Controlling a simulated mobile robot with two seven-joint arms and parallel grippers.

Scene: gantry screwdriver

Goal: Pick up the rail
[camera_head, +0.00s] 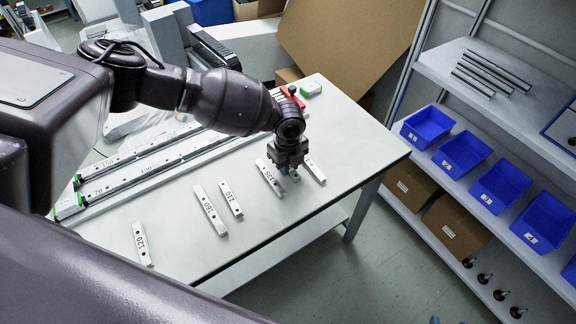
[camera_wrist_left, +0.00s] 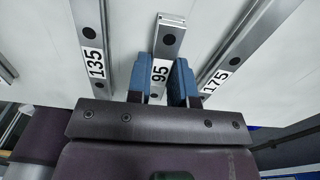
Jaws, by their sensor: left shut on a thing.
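My left gripper (camera_head: 288,170) points down over the right part of the white table. The gripper mostly hides this rail in the head view. I cannot tell whether it touches the table. The rail marked 135 (camera_head: 266,176) lies to the left of the gripper and also shows in the wrist view (camera_wrist_left: 92,50). The rail marked 175 (camera_wrist_left: 240,50) lies to the right, partly hidden in the head view (camera_head: 316,171). My right gripper is not in view.
Rails marked 110 (camera_head: 230,198), 160 (camera_head: 209,210) and 120 (camera_head: 142,243) lie further left on the table (camera_head: 270,222). Long rails (camera_head: 150,168) lie along its back. A shelf with blue bins (camera_head: 462,152) and cardboard boxes (camera_head: 455,226) stands at the right.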

